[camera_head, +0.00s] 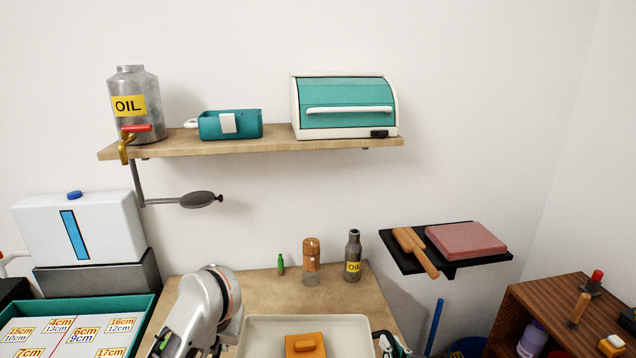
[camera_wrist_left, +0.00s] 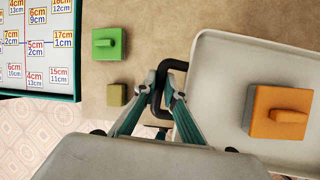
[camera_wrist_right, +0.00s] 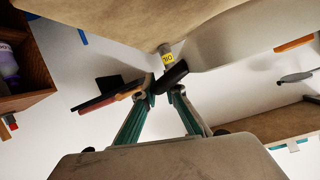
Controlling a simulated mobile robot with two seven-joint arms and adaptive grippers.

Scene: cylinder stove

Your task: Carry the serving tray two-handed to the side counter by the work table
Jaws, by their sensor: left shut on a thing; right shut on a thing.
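The serving tray (camera_head: 262,324) is cream with dark handles and carries an orange block with a raised grip (camera_head: 305,346). It is at the bottom of the head view, over the work table (camera_head: 345,290); whether it touches the table I cannot tell. My left gripper (camera_wrist_left: 166,88) is shut on the tray's left black handle (camera_wrist_left: 157,100). My right gripper (camera_wrist_right: 163,88) is shut on the other dark handle (camera_wrist_right: 172,76); the tray's pale side (camera_wrist_right: 225,35) shows in that wrist view. Which surface is the side counter is unclear.
A green bottle (camera_head: 280,264), an amber jar (camera_head: 311,262) and an oil bottle (camera_head: 353,258) stand at the table's back. A black wall shelf (camera_head: 405,262) and a brown wooden unit (camera_head: 545,290) are at right. A green-rimmed board (camera_head: 138,318) is at left. A shelf (camera_head: 270,143) hangs above.

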